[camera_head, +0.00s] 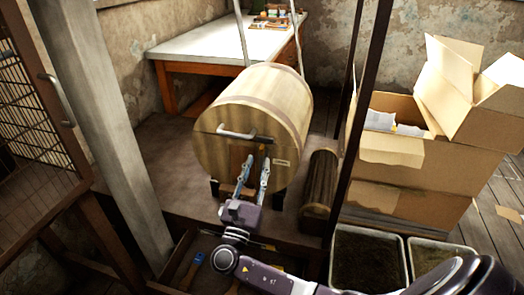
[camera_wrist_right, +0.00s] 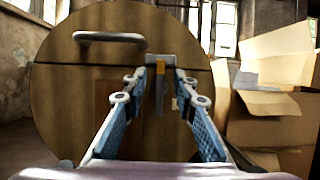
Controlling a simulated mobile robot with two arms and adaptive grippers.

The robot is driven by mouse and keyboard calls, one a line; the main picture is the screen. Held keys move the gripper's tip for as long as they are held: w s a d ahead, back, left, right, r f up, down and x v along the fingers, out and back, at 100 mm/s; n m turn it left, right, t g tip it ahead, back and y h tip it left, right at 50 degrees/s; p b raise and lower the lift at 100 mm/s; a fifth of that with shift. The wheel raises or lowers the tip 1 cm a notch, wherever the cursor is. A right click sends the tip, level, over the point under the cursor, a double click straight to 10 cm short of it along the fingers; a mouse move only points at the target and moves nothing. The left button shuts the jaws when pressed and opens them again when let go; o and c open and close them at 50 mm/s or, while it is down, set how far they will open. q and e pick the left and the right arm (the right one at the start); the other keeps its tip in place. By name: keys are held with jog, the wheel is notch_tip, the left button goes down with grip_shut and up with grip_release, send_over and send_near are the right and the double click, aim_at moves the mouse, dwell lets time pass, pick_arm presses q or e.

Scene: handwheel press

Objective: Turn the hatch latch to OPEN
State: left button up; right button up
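A wooden drum (camera_head: 268,95) lies on its side with its round front facing me. A grey latch (camera_wrist_right: 160,62) with an orange mark sits on that face, right of a pale bar handle (camera_wrist_right: 110,38); a narrow grey part hangs down from it. The handle also shows in the head view (camera_head: 237,132). My right gripper (camera_head: 256,160) is in front of the face, just below the latch. In the wrist view its two blue-grey fingers (camera_wrist_right: 160,80) are apart, with the latch's hanging part between them. I cannot tell whether they touch it. My left gripper is not in view.
A small dark log-like cylinder (camera_head: 320,185) stands right of the drum. Thin dark posts (camera_head: 362,110) and open cardboard boxes (camera_head: 400,160) are further right. A thick grey post (camera_head: 95,120) and a wire cage (camera_head: 30,130) are at left. A white-topped table (camera_head: 215,45) is behind.

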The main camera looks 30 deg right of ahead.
aim_at(261, 155)
jog(key=shift+x, duration=2.55)
jog(key=shift+f, duration=0.1)
grip_shut()
